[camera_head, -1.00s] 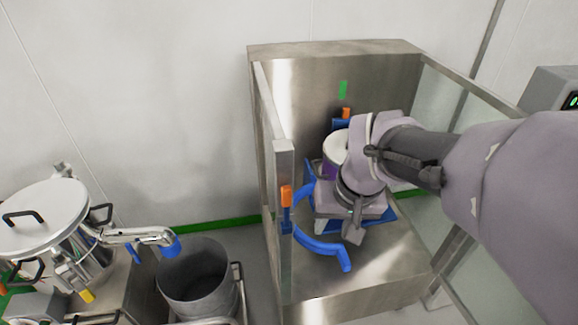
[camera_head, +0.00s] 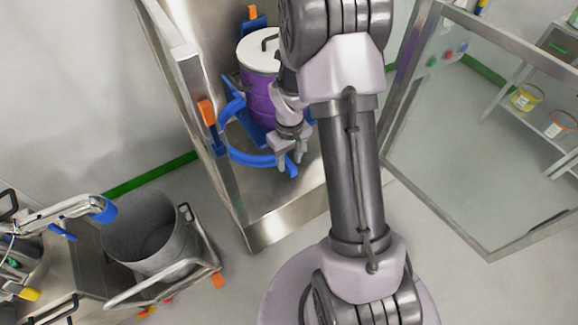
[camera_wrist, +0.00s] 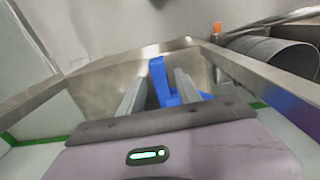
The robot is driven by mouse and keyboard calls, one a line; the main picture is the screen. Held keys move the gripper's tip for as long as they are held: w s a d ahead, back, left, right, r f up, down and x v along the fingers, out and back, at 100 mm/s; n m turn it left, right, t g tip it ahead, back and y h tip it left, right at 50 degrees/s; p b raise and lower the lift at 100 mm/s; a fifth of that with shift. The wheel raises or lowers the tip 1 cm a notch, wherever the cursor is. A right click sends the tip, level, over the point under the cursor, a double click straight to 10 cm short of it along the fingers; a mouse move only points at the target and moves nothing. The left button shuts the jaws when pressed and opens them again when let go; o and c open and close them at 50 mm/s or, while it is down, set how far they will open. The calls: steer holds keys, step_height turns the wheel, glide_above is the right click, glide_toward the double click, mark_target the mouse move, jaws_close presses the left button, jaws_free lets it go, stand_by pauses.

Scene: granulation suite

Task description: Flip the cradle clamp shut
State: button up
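A purple drum (camera_head: 258,97) with a white lid (camera_head: 257,50) stands upright against a blue cradle inside the steel enclosure. The blue clamp arm (camera_head: 248,158) is a curved bar that swings out in front of the drum and stands open, apart from the drum's front. My gripper (camera_head: 290,163) is at the clamp arm's free end, pointing down. In the wrist view, the fingers (camera_wrist: 160,92) are spread, with the blue clamp end (camera_wrist: 158,72) showing between and beyond them. I cannot tell whether they touch it. My arm hides the drum's right side.
The steel post (camera_head: 195,90) with an orange-topped blue latch (camera_head: 207,113) stands left of the clamp. A grey bin (camera_head: 150,238) on a cart is at lower left. A glass panel (camera_head: 470,150) stands on the right.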

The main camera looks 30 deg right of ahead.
steer(key=shift+f, duration=0.8)
jaws_close()
stand_by(0.9)
